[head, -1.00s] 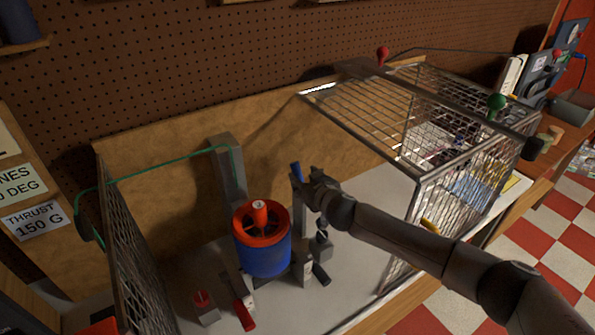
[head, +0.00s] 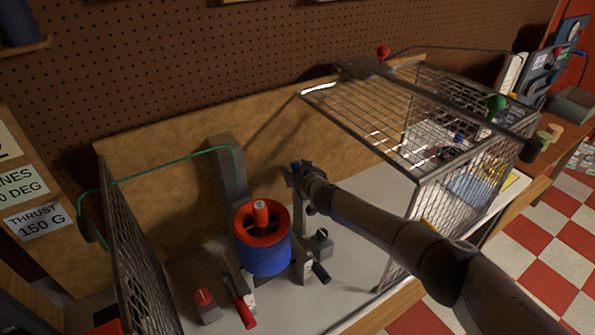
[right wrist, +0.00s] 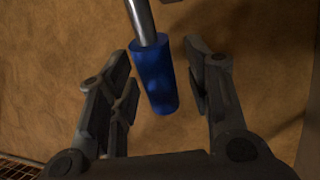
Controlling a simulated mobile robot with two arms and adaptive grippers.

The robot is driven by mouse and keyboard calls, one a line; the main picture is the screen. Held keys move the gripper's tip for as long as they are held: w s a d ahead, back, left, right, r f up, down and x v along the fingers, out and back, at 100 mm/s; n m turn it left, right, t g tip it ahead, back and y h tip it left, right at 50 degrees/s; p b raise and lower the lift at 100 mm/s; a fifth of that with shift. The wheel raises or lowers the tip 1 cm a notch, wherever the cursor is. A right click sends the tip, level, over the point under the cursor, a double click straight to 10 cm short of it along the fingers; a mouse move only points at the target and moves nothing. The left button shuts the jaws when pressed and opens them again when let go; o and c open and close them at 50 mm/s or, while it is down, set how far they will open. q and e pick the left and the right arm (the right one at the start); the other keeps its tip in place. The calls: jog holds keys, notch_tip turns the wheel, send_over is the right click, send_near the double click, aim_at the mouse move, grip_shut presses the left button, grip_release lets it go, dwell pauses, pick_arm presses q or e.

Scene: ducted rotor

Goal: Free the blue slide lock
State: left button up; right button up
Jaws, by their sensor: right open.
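In the right wrist view a blue cylindrical grip (right wrist: 154,78) on a bare metal rod (right wrist: 140,20) stands between the fingers of my right gripper (right wrist: 160,70). It looks like the slide lock's handle. The fingers are open, one on each side, with a visible gap left and right. In the head view my right gripper (head: 293,174) is at the top of a grey post (head: 301,215), behind and right of the rotor, and mostly hides the blue grip. My left gripper is not in view.
The ducted rotor (head: 262,255), with red rim and blue duct, stands close left of my right arm. Red-handled and dark clamps (head: 240,308) stand around its foot. A wire mesh cage (head: 370,120) is at right, a mesh panel (head: 140,265) at left. A wooden board (head: 160,165) closes the back.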

jog(key=shift+w, duration=0.1)
grip_shut()
dwell(0.4)
jog(key=shift+f, duration=0.1)
jog(key=shift+f+b, duration=0.1)
jog(key=shift+b, duration=0.4)
jog(key=s+d+t+y+b, duration=0.1)
jog(key=t+b, duration=0.1)
jog(key=b, duration=0.5)
jog(key=s+t+y+b, duration=0.1)
jog(key=t+b, duration=0.1)
jog(key=b, duration=0.5)
jog(key=s+d+m+t+b, duration=0.1)
jog(key=b, duration=0.6)
jog(key=shift+s+d+r+t+y+b, duration=0.3)
jog(key=shift+r+t+y+b, duration=0.05)
jog(key=shift+t+y+b, duration=0.05)
jog(key=shift+s+d+r+b, duration=0.15)
jog(key=shift+r+b, duration=0.05)
jog(key=shift+b, duration=0.5)
grip_release()
